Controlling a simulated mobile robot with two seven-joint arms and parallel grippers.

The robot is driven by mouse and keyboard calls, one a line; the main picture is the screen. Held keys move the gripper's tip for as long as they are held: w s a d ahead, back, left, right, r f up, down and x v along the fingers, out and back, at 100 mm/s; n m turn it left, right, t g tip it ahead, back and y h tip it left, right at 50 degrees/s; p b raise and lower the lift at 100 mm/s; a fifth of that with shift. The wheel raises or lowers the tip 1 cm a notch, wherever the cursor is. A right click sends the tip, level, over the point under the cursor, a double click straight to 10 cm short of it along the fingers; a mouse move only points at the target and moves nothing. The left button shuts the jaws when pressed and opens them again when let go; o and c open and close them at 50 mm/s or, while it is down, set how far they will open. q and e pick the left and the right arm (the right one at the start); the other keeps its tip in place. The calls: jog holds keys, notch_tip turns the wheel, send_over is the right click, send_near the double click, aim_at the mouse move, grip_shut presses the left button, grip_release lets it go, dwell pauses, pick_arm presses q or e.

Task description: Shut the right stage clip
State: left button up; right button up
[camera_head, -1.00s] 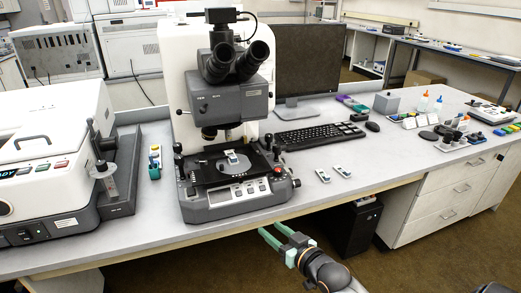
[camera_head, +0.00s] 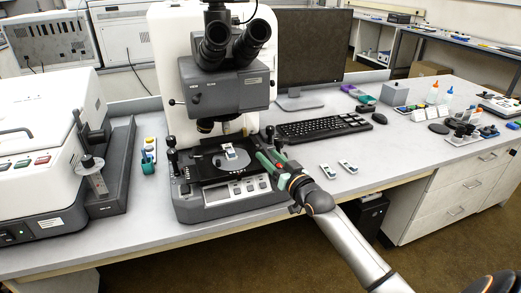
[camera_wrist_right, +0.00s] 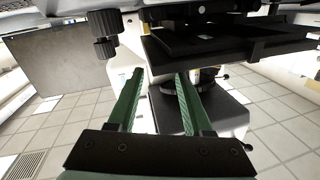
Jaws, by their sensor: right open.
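The microscope (camera_head: 225,90) stands on the bench with its black stage (camera_head: 204,168) low in front. A small white and blue piece (camera_head: 229,152) sits on the round plate in the stage's middle. I cannot make out the right stage clip for certain, nor whether it is open. My right gripper (camera_head: 266,160) is at the right edge of the stage with its green fingers pointing in toward it. In the right wrist view my gripper (camera_wrist_right: 160,75) is open and nothing shows between the fingers. The dark stage parts (camera_wrist_right: 205,40) lie just beyond them. My left gripper is not in view.
Black knobs (camera_wrist_right: 104,35) stand close by the fingers in the wrist view. The keyboard (camera_head: 311,129) and two small white and blue pieces (camera_head: 338,169) lie to the right. A white instrument (camera_head: 45,150) stands at the left. The bench front between is clear.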

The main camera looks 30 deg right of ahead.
aim_at(261, 150)
jog(key=shift+w+d+b, duration=0.1)
jog(key=shift+w+b, duration=0.2)
jog(key=shift+w, duration=2.4)
grip_shut()
